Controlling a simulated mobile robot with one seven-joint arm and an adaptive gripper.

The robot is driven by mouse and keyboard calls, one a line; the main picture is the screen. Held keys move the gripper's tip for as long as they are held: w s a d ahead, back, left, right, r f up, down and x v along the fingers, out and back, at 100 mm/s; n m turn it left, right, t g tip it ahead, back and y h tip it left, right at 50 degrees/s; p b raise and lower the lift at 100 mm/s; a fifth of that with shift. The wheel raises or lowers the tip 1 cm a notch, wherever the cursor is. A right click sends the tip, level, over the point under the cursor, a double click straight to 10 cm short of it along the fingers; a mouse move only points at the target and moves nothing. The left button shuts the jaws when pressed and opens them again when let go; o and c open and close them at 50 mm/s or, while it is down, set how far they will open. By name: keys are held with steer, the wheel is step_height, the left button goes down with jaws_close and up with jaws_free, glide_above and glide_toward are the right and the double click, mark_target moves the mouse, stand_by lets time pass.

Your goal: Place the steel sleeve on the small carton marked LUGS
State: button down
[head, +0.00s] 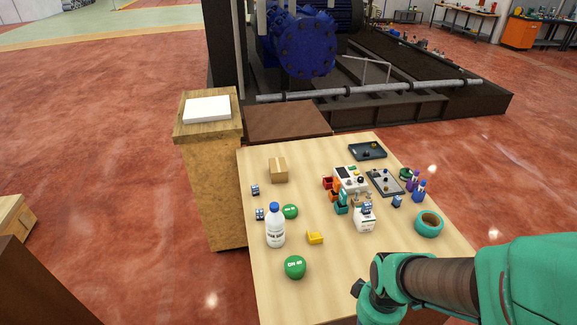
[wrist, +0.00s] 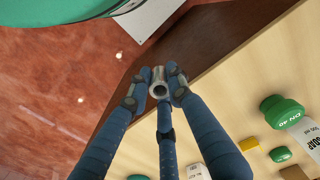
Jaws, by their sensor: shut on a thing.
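My gripper (wrist: 160,82) is shut on the steel sleeve (wrist: 159,90), a short grey metal tube whose open end faces the wrist camera. The sleeve is held clear of the table, over its edge in the wrist view. In the head view my gripper (head: 359,289) shows only as a dark tip at the table's front right, and the sleeve is hidden. A small brown carton (head: 278,170) stands at the back left of the table in the head view. No marking on it is readable.
The light wooden table (head: 263,290) holds a white bottle (head: 275,231), a green DN 40 piece (head: 295,267), a yellow block (head: 314,237), a teal ring (head: 429,224) and dark trays (head: 368,150). A wooden pedestal (head: 212,180) adjoins its left side.

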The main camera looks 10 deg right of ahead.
steer(key=w+r+n+p, duration=0.1)
steer(key=w+r+p, duration=0.3)
steer(key=w, duration=1.1)
steer(key=w+r+n+p, duration=0.25)
steer(key=w+r, duration=0.35)
steer(key=w, duration=0.8)
steer(key=w+a+f+n+p, duration=0.1)
steer(key=w+a+p, duration=0.2)
steer(key=w, duration=1)
steer(key=w+a+f+n+p, duration=0.1)
steer(key=w+a+p, duration=0.3)
steer(key=w, duration=1)
steer(key=shift+w+a+f, duration=0.25)
steer(key=shift+a+f, duration=0.25)
steer(key=shift+f, duration=0.2)
steer(key=shift+n, duration=0.25)
steer(key=p, duration=0.3)
glide_above(279, 168)
steer(key=shift+s+f, duration=0.15)
steer(key=shift+f, duration=0.55)
steer(key=shift+f, duration=0.1)
steer(key=shift+f+p, duration=0.3)
steer(key=shift+f, duration=1.35)
